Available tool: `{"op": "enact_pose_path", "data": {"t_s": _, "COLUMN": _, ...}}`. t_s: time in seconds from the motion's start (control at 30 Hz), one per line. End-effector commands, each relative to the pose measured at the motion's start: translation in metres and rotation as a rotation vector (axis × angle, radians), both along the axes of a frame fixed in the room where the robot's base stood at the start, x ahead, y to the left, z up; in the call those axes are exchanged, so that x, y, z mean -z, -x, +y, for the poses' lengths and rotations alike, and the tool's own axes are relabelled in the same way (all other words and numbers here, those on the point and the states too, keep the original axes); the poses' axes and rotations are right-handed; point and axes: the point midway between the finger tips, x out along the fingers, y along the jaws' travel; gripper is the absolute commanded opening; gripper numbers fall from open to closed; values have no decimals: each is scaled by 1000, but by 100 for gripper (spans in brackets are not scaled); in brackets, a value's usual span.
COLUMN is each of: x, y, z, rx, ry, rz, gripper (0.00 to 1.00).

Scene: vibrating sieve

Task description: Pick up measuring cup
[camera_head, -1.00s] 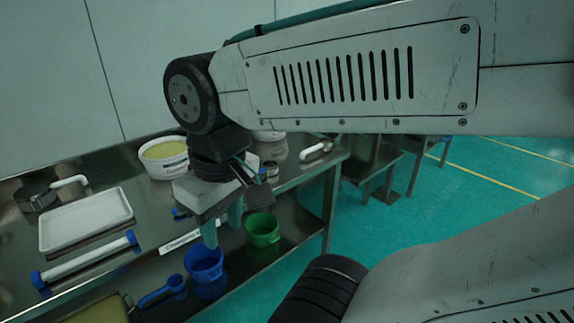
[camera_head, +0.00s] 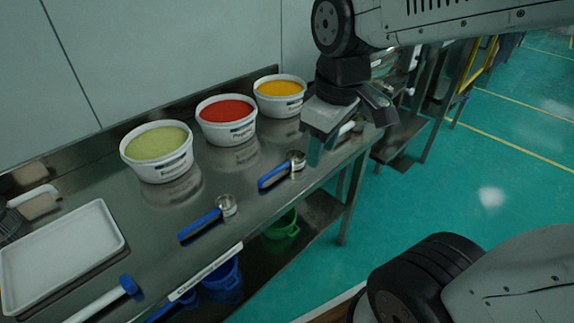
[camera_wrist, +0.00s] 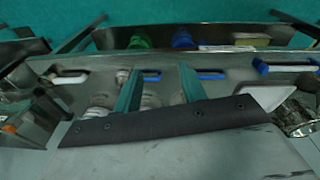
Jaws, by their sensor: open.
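Measuring cups with small metal bowls and blue handles lie on the steel table. One measuring cup (camera_head: 227,205) is near the middle, in front of the green-powder tub. Another measuring cup (camera_head: 297,160) lies further right, just left of my gripper (camera_head: 322,152). My gripper is open and empty, pointing down above the table's right part, its teal fingers apart. In the wrist view, my gripper (camera_wrist: 157,72) spreads over the table, with a handle (camera_wrist: 150,76) showing between the fingers and another handle (camera_wrist: 211,76) right of them. The bowls there are partly hidden or unclear.
Tubs of green (camera_head: 158,165), red (camera_head: 228,130) and yellow (camera_head: 280,103) powder stand along the back. A white tray (camera_head: 62,250) and a blue-ended white tool (camera_head: 105,300) lie at left. Blue (camera_head: 222,275) and green (camera_head: 281,226) containers sit on the lower shelf.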

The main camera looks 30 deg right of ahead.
Motion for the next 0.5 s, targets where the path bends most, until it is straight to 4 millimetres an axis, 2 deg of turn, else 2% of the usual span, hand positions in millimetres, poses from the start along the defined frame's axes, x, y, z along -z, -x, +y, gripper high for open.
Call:
{"op": "enact_pose_path", "data": {"t_s": 0.03, "x": 11, "y": -22, "z": 1, "rx": -111, "ry": 9, "rz": 6, "gripper": 41}}
{"op": "enact_pose_path", "data": {"t_s": 0.1, "x": 25, "y": -52, "z": 2, "rx": -287, "ry": 25, "rz": -8, "gripper": 41}}
{"op": "enact_pose_path", "data": {"t_s": 0.17, "x": 39, "y": -78, "z": 4, "rx": -440, "ry": 41, "rz": -21, "gripper": 41}}
{"op": "enact_pose_path", "data": {"t_s": 0.3, "x": 79, "y": -132, "z": 10, "rx": -786, "ry": 85, "rz": -51, "gripper": 41}}
{"op": "enact_pose_path", "data": {"t_s": 0.4, "x": 109, "y": -163, "z": 14, "rx": -1003, "ry": 119, "rz": -70, "gripper": 41}}
{"op": "enact_pose_path", "data": {"t_s": 0.5, "x": 135, "y": -185, "z": 17, "rx": -1172, "ry": 149, "rz": -84, "gripper": 41}}
